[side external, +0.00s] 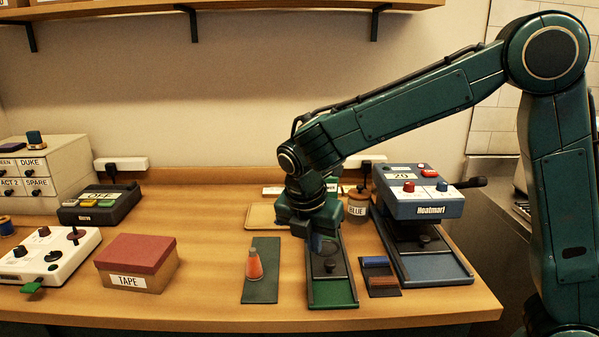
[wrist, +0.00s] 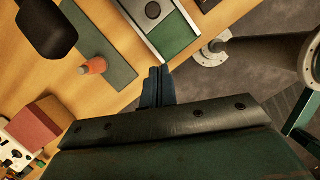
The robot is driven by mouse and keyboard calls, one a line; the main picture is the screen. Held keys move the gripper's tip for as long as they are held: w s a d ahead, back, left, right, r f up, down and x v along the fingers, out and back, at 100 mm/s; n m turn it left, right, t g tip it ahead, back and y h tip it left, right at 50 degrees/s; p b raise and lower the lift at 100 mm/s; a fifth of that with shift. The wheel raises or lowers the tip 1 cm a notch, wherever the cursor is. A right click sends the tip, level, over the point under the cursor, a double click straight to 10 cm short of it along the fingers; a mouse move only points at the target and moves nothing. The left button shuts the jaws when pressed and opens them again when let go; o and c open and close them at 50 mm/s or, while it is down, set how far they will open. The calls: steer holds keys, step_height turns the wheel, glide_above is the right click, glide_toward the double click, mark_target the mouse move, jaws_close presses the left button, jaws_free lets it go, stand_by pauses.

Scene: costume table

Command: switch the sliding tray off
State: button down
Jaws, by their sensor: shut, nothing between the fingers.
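A long narrow tray (side external: 333,294) with a green floor and raised grey rims lies under my gripper, its near end close to the table's front edge. It carries a dark round knob (side external: 329,265); the knob also shows at the top of the wrist view (wrist: 153,10). My gripper (side external: 318,248) is shut and empty, pointing down over the tray and hiding its far part. In the wrist view its blue fingertips (wrist: 157,80) are together near the tray's end; contact is not clear. The Heatmari machine (side external: 421,193) stands right, over a blue-floored tray (side external: 435,267). No label names the sliding tray.
A dark mat (side external: 261,285) bearing an orange-bodied bottle (side external: 254,265) lies left of the green-floored tray. A small rack with blue and brown blocks (side external: 381,283) lies close on its right. A TAPE box (side external: 137,263) and white control panel (side external: 45,254) stand farther left.

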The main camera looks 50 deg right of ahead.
step_height(320, 180, up, 5)
steer(key=g+y, duration=0.2)
steer(key=y, duration=0.5)
glide_above(327, 277)
steer(key=f, duration=0.5)
steer(key=shift+a+f, duration=0.2)
stand_by(1.1)
steer(key=shift+g, duration=0.3)
steer(key=x, duration=1)
steer(key=shift+a, duration=0.1)
steer(key=shift+w+d+f, duration=0.1)
steer(key=shift+w+d, duration=0.05)
steer(key=shift+d, duration=0.35)
steer(key=shift+w+d+f, duration=0.1)
steer(key=shift+w+d, duration=0.1)
steer(key=shift+d, duration=0.3)
steer(key=shift+w+d+f, duration=0.1)
steer(key=shift+w+d, duration=0.15)
steer(key=shift+d, duration=0.65)
